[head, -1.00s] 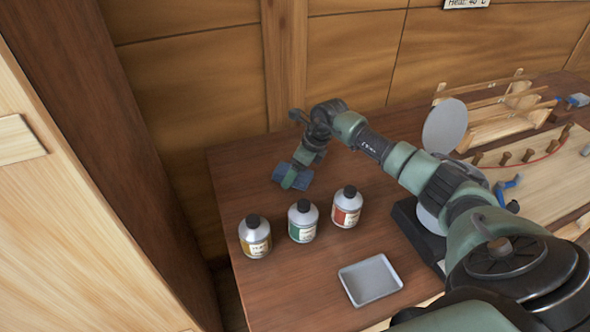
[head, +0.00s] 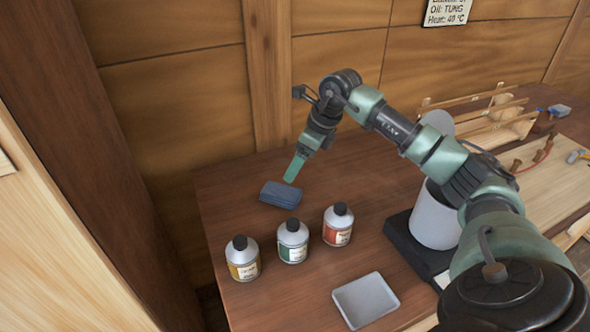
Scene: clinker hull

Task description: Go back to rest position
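My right arm comes in from the lower right, and its gripper (head: 294,168) points down above the back of the table. One green finger shows from the side; the other is hidden, so I cannot tell if it is open. A dark blue block (head: 280,195) lies on the table just below and left of the fingertip, apparently apart from it. My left gripper is not in view.
Bottles with yellow (head: 243,260), green (head: 293,242) and red (head: 338,226) labels stand in front of the block. A grey tray (head: 365,300) lies nearer. A grey cylinder on a dark base (head: 435,216) and a wooden hull model (head: 495,125) are to the right. A wooden wall stands behind.

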